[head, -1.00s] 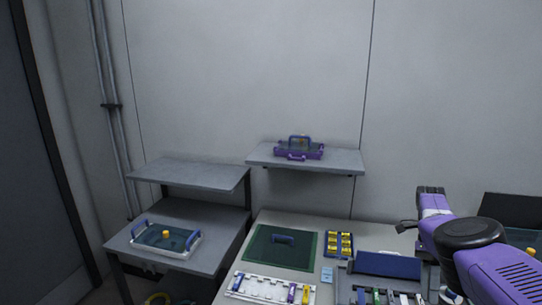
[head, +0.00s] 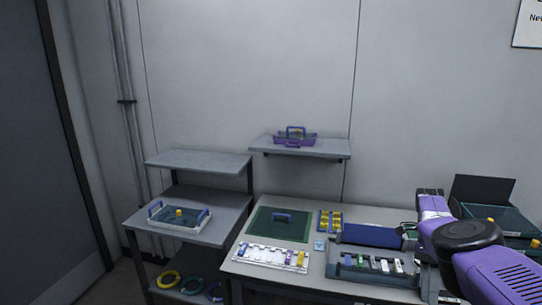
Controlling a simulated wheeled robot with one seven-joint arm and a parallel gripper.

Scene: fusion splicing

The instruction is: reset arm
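My arm (head: 468,236), purple with a black round joint, enters the head view at the lower right. It reaches over the right part of the workbench (head: 345,209). My gripper's fingers cannot be made out; they are hidden behind the arm links or outside the picture. I cannot see whether anything is held.
The bench carries a green mat (head: 259,226), a white rack (head: 268,257), a yellow-filled blue tray (head: 330,220) and a grey fixture (head: 365,268). A shelf unit (head: 205,230) at left holds a lidded tray (head: 179,219). A purple carrier (head: 295,138) sits on the wall shelf.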

